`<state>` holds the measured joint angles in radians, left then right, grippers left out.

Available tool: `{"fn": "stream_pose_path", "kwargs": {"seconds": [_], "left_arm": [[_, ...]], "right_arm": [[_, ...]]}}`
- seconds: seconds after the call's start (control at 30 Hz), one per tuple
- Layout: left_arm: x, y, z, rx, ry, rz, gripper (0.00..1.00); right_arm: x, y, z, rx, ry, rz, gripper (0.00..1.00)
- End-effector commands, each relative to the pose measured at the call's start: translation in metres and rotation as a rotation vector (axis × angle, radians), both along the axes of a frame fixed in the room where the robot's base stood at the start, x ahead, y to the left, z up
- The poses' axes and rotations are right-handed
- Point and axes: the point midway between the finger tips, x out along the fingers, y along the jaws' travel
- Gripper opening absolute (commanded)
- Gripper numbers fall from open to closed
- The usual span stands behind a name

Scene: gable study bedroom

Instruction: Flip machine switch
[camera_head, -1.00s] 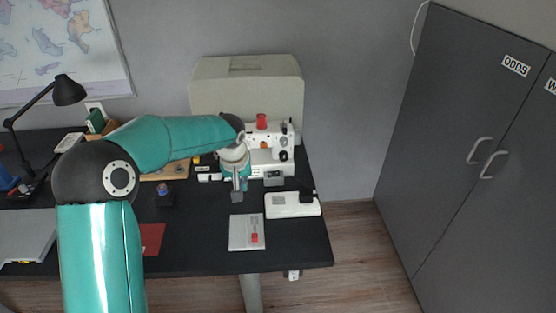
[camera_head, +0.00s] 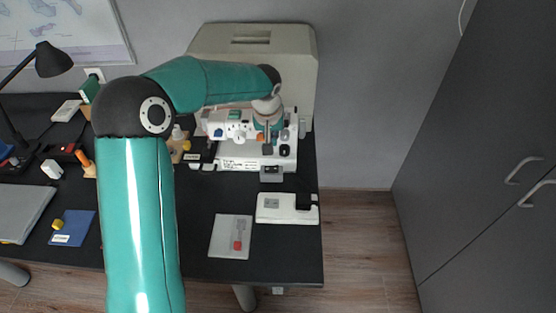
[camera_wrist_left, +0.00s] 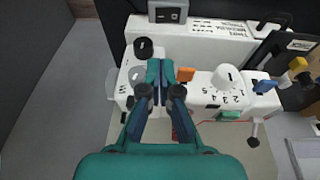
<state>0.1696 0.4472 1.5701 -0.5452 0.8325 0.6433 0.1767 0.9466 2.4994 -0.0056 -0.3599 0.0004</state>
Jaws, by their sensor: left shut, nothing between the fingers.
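A white sewing machine (camera_head: 230,160) stands at the back of the black desk, in front of its beige case. A small dark grey switch box (camera_head: 271,173) sits low on its front; it also shows at the top of the left wrist view (camera_wrist_left: 168,12). My left gripper (camera_head: 267,146) is shut and empty, pointing down over the right part of the machine. In the left wrist view its fingertips (camera_wrist_left: 160,70) are close to the machine, between a black knob (camera_wrist_left: 144,48) and an orange lever (camera_wrist_left: 186,74). Contact cannot be told. My right gripper is out of view.
A white pedal-like unit (camera_head: 275,210) and a pale pad with a red-ended tool (camera_head: 222,242) lie in front of the machine. A beige case (camera_head: 305,60) stands behind it. A grey cabinet (camera_head: 480,150) is at the right.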

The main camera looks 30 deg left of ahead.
Motion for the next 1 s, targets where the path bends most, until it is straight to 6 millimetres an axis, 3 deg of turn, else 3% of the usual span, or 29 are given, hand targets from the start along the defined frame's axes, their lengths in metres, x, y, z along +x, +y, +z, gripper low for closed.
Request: {"fn": "stream_pose_path", "kwargs": {"seconds": [0.17,0.33,0.8,1.0], "left_arm": [[0.001,0.0,-0.003,0.0,0.001,0.0,0.0],[0.005,0.002,-0.019,0.001,0.004,-0.001,0.0],[0.028,0.008,-0.105,-0.002,0.005,-0.004,0.0],[0.03,0.005,-0.129,-0.001,0.002,-0.005,0.0]], "right_arm": [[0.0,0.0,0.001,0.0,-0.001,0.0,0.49],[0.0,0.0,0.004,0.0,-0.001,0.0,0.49],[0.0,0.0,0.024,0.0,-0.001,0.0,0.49],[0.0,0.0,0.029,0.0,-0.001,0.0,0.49]]}}
